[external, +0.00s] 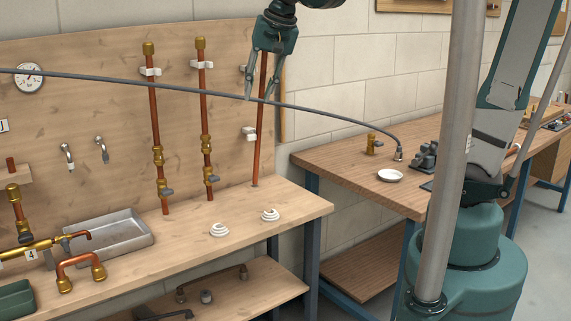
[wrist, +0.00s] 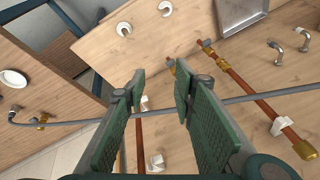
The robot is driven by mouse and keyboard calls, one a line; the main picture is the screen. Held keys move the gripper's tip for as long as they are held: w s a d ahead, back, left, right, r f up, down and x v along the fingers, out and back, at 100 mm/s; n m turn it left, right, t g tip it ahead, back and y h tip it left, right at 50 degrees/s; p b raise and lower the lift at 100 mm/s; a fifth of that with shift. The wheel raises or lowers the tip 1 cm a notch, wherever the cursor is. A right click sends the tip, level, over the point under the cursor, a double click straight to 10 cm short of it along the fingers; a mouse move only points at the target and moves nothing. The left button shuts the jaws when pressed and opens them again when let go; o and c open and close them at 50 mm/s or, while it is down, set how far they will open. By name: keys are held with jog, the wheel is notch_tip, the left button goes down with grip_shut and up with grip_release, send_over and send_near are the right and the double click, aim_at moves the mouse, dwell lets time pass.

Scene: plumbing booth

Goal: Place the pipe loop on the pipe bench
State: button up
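A copper U-shaped pipe with brass ends (external: 81,262) stands on the pipe bench (external: 180,250), at its front left. A darker pipe with a raised bend (external: 212,275) lies on the shelf under that bench. I cannot tell which of the two is the pipe loop. My gripper (external: 259,96) is high in front of the bench's back panel, well above and right of both. In the wrist view my gripper (wrist: 160,82) has its fingers apart, with nothing held between the pads. Neither bent pipe is visible in the wrist view.
A grey hose (external: 330,113) crosses the external view near my fingertips. Upright copper pipes (external: 205,110) stand along the panel. A metal tray (external: 110,237) and two white coils (external: 219,230) sit on the bench. A second bench (external: 340,158) is at right.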

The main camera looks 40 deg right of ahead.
jog(key=s+d+f+n+t, duration=0.1)
jog(key=s+d+f+n, duration=0.2)
jog(key=s+d, duration=0.5)
jog(key=s+d+f+n+t+h, duration=0.1)
jog(key=s+d+f+n+t, duration=0.1)
jog(key=s+d, duration=0.7)
jog(key=shift+f+n, duration=0.5)
jog(key=shift+f, duration=0.35)
